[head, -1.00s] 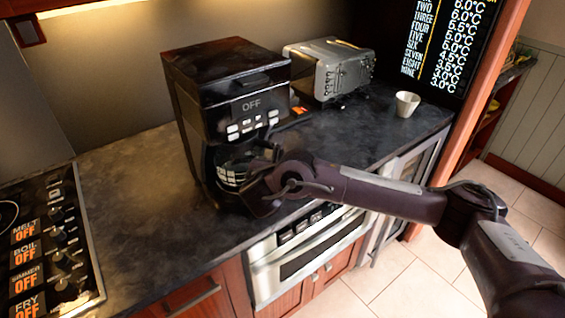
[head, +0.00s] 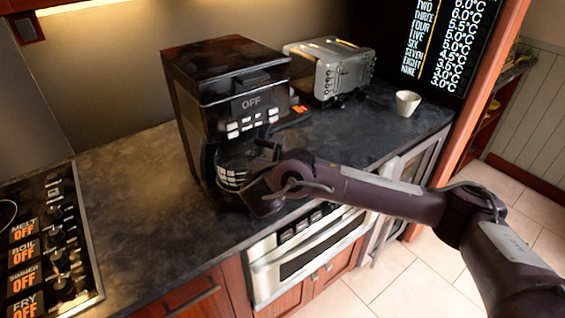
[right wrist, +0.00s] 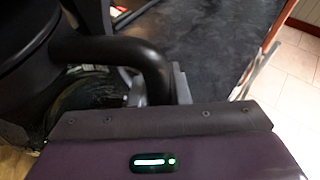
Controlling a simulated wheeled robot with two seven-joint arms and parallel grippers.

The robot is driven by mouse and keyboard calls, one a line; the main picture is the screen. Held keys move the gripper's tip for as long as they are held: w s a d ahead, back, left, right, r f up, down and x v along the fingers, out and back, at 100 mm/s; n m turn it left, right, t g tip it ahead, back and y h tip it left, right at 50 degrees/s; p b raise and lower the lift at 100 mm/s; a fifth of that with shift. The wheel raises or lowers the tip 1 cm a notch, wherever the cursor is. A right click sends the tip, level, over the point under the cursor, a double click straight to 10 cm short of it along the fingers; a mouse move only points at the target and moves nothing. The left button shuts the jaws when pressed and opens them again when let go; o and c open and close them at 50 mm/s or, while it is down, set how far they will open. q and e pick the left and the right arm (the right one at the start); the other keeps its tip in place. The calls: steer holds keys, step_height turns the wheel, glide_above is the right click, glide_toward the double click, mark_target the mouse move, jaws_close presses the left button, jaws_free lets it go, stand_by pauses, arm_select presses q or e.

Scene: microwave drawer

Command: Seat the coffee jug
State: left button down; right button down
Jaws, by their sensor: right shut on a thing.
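The coffee jug (head: 231,176) is clear glass with white markings and sits low in the front bay of the black coffee machine (head: 228,90), whose panel reads OFF. Its black handle (right wrist: 120,50) fills the upper left of the right wrist view. My right gripper (right wrist: 160,85) is shut on the handle; a grey finger shows beside it. I cannot tell whether the jug rests fully on the machine's base. My left gripper is not in view.
A silver toaster (head: 330,70) and a white cup (head: 407,103) stand on the dark counter (head: 120,190) to the right of the machine. A hob (head: 55,245) with knobs lies at the left.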

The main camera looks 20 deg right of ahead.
stand_by(0.4)
steer(key=c, duration=1.3)
jaws_free()
